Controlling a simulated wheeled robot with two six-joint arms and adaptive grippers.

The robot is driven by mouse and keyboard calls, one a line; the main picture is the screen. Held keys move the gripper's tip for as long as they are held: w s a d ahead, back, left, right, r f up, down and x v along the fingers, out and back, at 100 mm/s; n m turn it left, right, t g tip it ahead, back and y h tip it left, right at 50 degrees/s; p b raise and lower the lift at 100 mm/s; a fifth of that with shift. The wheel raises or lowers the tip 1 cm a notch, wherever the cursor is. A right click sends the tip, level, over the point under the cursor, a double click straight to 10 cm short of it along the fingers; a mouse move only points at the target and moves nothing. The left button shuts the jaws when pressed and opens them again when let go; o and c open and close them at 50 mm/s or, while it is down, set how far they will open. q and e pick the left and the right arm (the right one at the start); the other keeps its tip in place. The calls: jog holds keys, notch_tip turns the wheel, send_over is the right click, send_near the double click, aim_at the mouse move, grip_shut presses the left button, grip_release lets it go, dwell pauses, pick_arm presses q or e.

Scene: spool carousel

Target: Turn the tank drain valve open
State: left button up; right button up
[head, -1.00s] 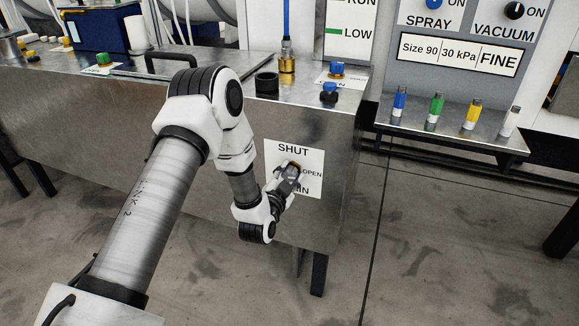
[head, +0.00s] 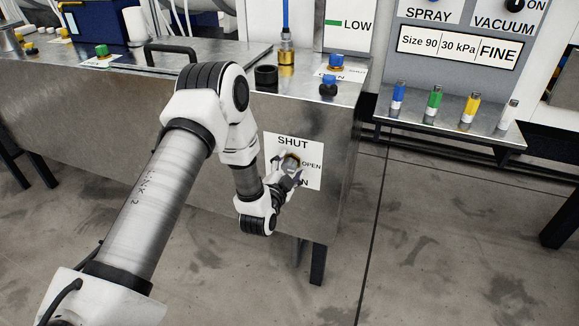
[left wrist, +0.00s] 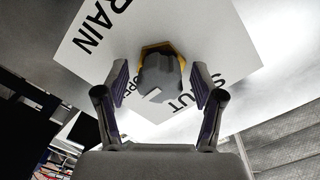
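The drain valve is a grey knob (left wrist: 160,77) on a brass-coloured base, on a white card (head: 312,150) marked SHUT, OPEN and DRAIN on the steel tank's front. In the head view my left gripper (head: 287,172) is at the card and hides part of the knob and lettering. In the left wrist view its fingers (left wrist: 163,84) are open, one on each side of the knob, with a gap on both sides. A pale mark shows on the knob's lower edge; I cannot tell its exact setting. My right gripper is not in view.
The steel tank (head: 120,105) has a black handle and blue knobs (head: 328,87) on top. A shelf (head: 450,132) with several coloured bottles stands to the right, below a control panel. Bare floor lies in front.

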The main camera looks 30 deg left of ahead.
pick_arm(q)
jog(key=shift+s, duration=0.15)
jog(key=v, duration=1.1)
jog(key=shift+s, duration=0.35)
jog(key=shift+d, duration=0.1)
jog(key=s+d+f+m+g+h, duration=0.1)
jog(key=s+d+f+g+h, duration=0.2)
jog(key=f, duration=0.4)
jog(key=s+d+f+g+h, duration=0.1)
jog(key=s+d+f+g, duration=0.25)
jog(key=d+f, duration=0.3)
jog(key=s+d+f+n+g, duration=0.1)
jog(key=s+f+n+g, duration=0.35)
jog(key=s, duration=0.55)
jog(key=s+d+f+n+g, duration=0.1)
jog(key=s+f+n+g, duration=0.2)
jog(key=s+f+g, duration=0.5)
notch_tip(320, 180, up, 24)
jog(key=s+t+p, duration=0.1)
jog(key=t+p, duration=0.1)
jog(key=p, duration=1.8)
jog(key=shift+s+a+p, duration=0.2)
jog(key=shift+p, duration=0.1)
